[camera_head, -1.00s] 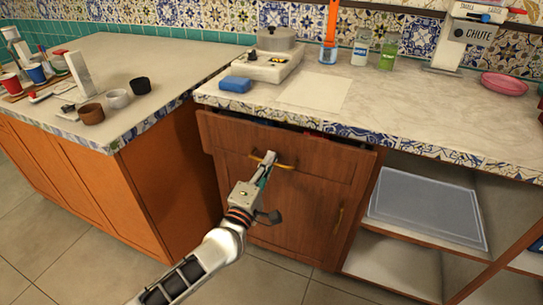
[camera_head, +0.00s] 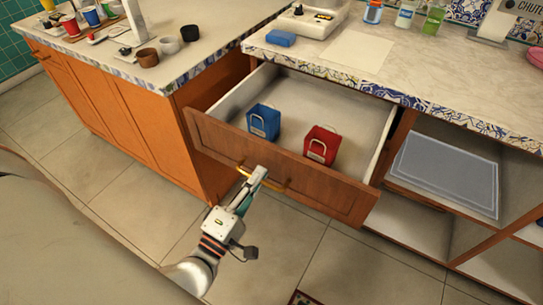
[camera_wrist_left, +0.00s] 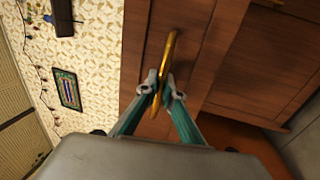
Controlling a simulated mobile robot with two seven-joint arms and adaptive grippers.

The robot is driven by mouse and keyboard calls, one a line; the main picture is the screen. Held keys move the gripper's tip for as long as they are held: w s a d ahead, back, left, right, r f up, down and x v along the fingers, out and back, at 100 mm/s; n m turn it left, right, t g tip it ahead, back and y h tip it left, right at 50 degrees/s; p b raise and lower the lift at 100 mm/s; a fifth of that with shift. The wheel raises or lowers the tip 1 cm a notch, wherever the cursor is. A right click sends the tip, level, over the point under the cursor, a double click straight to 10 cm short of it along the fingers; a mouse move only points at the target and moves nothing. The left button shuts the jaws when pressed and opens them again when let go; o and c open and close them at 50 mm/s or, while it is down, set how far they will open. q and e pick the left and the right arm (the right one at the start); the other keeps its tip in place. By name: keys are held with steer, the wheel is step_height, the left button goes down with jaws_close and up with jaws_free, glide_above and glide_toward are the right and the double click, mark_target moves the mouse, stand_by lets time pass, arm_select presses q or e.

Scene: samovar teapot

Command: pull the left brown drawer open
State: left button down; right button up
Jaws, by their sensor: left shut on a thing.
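The brown drawer (camera_head: 308,179) is pulled well out of the counter, with its white inside in view. A blue container (camera_head: 263,122) and a red container (camera_head: 320,146), each with a handle, stand in it. My left gripper (camera_head: 258,172) is shut on the brass handle (camera_head: 275,186) on the drawer front. In the left wrist view the fingers (camera_wrist_left: 162,88) pinch the brass handle (camera_wrist_left: 171,48) from both sides. My right gripper is not in view.
An orange cabinet (camera_head: 120,118) with a stone top stands close to the left of the drawer. Open shelves with a grey tray (camera_head: 445,175) are to the right. A blue sponge (camera_head: 281,38) lies on the counter above. Tiled floor (camera_head: 330,245) is free in front.

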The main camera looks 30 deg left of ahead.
arm_select(q)
steer(key=s, duration=0.7)
steer(key=shift+s, duration=0.2)
steer(key=shift+a, duration=0.1)
steer(key=c, duration=2.3)
jaws_free()
steer(key=shift+o, duration=0.6)
steer(key=shift+s, duration=0.1)
steer(key=s+f, duration=0.2)
steer(key=s, duration=0.9)
steer(key=shift+s+a, duration=0.2)
steer(key=shift+s, duration=0.1)
